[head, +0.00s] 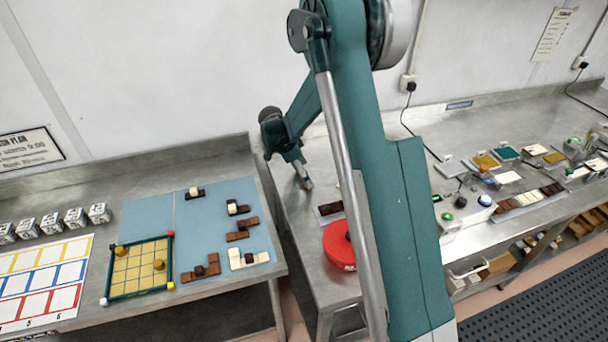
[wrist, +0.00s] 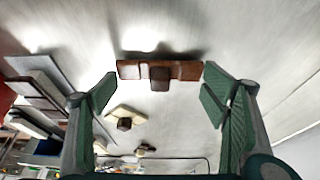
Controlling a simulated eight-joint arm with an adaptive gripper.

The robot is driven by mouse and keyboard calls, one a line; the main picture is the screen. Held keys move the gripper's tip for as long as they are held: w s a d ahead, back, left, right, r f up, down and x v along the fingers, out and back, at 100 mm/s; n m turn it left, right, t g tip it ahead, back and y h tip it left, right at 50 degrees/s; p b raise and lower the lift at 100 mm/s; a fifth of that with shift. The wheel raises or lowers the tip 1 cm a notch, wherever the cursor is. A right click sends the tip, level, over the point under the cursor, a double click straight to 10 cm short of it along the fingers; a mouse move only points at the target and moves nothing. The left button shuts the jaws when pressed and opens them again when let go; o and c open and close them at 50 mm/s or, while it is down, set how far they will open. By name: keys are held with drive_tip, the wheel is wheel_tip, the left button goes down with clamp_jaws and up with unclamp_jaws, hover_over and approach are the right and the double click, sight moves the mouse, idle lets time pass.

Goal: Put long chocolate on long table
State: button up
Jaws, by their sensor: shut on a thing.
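In the wrist view a long brown chocolate bar (wrist: 160,72) with a darker knob at its middle spans the space between the fingertips of my gripper (wrist: 160,85). The gripper is shut on it, one fingertip at each end. A dark shadow shows just behind the bar on a grey metal surface. In the head view my gripper (head: 303,178) is low over the middle metal table (head: 302,215); the bar is too small there to make out clearly. A longer metal table (head: 520,205) runs along the right side. My arm hides part of the tables.
A red round container (head: 340,248) and a small tray with a dark block stand close to my gripper. The left table has a blue mat (head: 215,215) with several chocolate pieces and a green-framed grid (head: 140,268). Switches, tiles and trays crowd the right table.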

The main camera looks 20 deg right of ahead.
drive_tip(key=shift+f, duration=0.4)
drive_tip(key=o, duration=0.9)
drive_tip(key=shift+r, duration=0.25)
drive_tip(key=v, duration=1.2)
drive_tip(key=shift+s, duration=0.1)
